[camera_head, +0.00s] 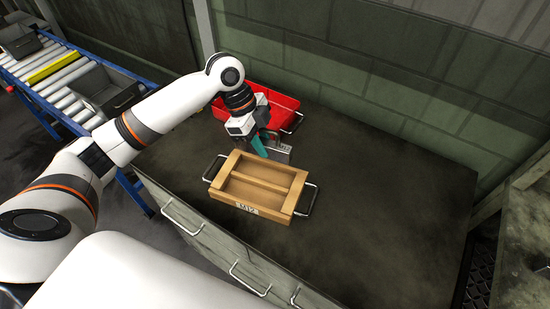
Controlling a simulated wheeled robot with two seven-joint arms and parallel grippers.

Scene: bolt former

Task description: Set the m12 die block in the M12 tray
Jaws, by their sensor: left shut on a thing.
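My left gripper (264,146) reaches in from the left and is shut on a grey metal block (281,153), the die block. It holds the block just behind the far edge of the wooden tray; the gripper partly hides the block. I cannot tell whether the block touches the tray or the bench. The wooden tray (292,205) has a front label that seems to read M12, two long compartments split by a divider, and metal handles at both ends. Both compartments look empty. My right gripper is not in view.
A red bin (284,103) stands behind the gripper near the green block wall. The dark bench top (400,210) is clear right of the tray. Drawers with metal handles face the front. A roller conveyor (62,77) with grey bins stands at the left.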

